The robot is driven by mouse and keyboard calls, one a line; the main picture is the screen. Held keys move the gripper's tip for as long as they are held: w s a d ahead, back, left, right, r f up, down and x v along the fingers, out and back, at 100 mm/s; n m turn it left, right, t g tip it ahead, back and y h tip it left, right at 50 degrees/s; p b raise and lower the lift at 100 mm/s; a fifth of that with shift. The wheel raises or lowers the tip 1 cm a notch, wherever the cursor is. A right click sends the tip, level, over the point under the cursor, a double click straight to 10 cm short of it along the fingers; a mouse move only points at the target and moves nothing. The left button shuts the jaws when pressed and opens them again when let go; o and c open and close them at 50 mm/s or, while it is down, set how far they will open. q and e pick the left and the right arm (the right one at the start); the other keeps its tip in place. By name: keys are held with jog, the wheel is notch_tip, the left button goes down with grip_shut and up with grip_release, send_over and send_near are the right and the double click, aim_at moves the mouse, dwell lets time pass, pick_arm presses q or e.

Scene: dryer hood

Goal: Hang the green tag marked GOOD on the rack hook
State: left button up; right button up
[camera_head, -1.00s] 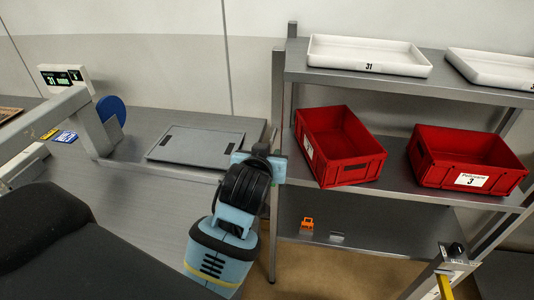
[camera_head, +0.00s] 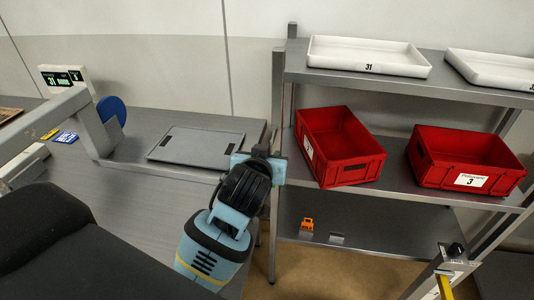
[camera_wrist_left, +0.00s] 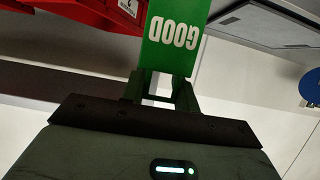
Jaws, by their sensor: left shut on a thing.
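The green tag (camera_wrist_left: 172,40) marked GOOD shows in the left wrist view, its white letters upside down. My left gripper (camera_wrist_left: 160,88) is shut on the tag's near edge, and the tag stands out beyond the fingers. In the head view my left wrist (camera_head: 262,167) is in front of the rack's left post, and its own arm hides the fingers and tag. I cannot make out the rack hook for certain; a small plate with a black knob (camera_head: 456,249) and a yellow strip is at the rack's lower right. My right gripper is not in view.
The rack holds white trays (camera_head: 368,68) on top and two red bins (camera_head: 340,174) (camera_head: 424,177) on the middle shelf. A small orange item (camera_head: 307,224) sits on the lower shelf. A bench with a grey plate (camera_head: 195,144) and a blue disc (camera_head: 111,111) is left.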

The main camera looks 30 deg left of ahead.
aim_at(274, 134)
pick_arm(q)
jog(key=shift+w, duration=0.1)
jog(key=shift+w+a+f, duration=0.1)
jog(key=shift+w+a, duration=0.15)
jog(key=shift+w, duration=0.8)
jog(key=shift+w+a+f, duration=0.1)
jog(key=shift+w+a, duration=0.2)
jog(key=shift+w, duration=0.75)
jog(key=shift+w+a+f, duration=0.1)
jog(key=shift+w+a, duration=0.15)
jog(key=shift+w, duration=0.8)
jog(key=shift+w+a, duration=0.25)
jog(key=shift+w, duration=0.7)
jog(key=shift+w+a, duration=0.25)
jog(key=shift+w, duration=0.65)
jog(key=shift+w+a+f, duration=0.15)
jog(key=shift+w+f, duration=0.35)
jog(key=shift+w, duration=0.15)
jog(key=o, duration=1)
jog(key=shift+o, duration=0.2)
jog(key=shift+s, duration=0.1)
jog(key=v, duration=0.7)
jog(key=shift+s, duration=0.25)
